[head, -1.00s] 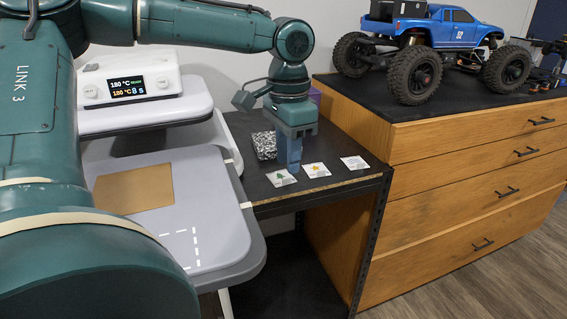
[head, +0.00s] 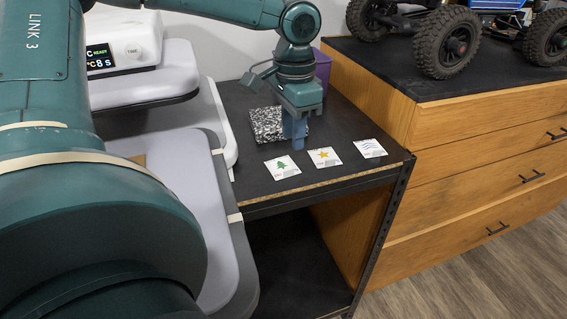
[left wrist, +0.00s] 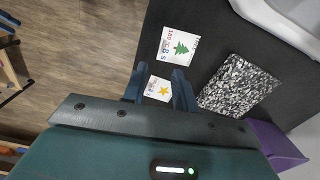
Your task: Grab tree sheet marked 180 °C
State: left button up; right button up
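The tree sheet (head: 282,167), a small white square with a green tree, lies flat on the dark shelf top, leftmost of three sheets. In the left wrist view the tree sheet (left wrist: 178,46) shows red and blue print that looks like 180 °C and 8 s; it lies just beyond the fingertips. My left gripper (head: 297,146) points down behind the sheets, apparently above the shelf. Its two fingers (left wrist: 158,80) stand apart with nothing gripped; the star sheet (left wrist: 158,89) shows between them. My right gripper is in neither view.
The star sheet (head: 324,157) and wave sheet (head: 370,148) lie to the right. The heat press (head: 130,38) is at left. A wooden drawer cabinet (head: 480,150) borders the right.

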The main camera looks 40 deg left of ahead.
aim_at(291, 169)
pick_arm(q)
notch_tip(291, 169, down, 8)
jog(key=shift+s+r, duration=0.1)
jog(key=shift+s, duration=0.05)
dwell(0.3)
grip_shut()
dwell(0.4)
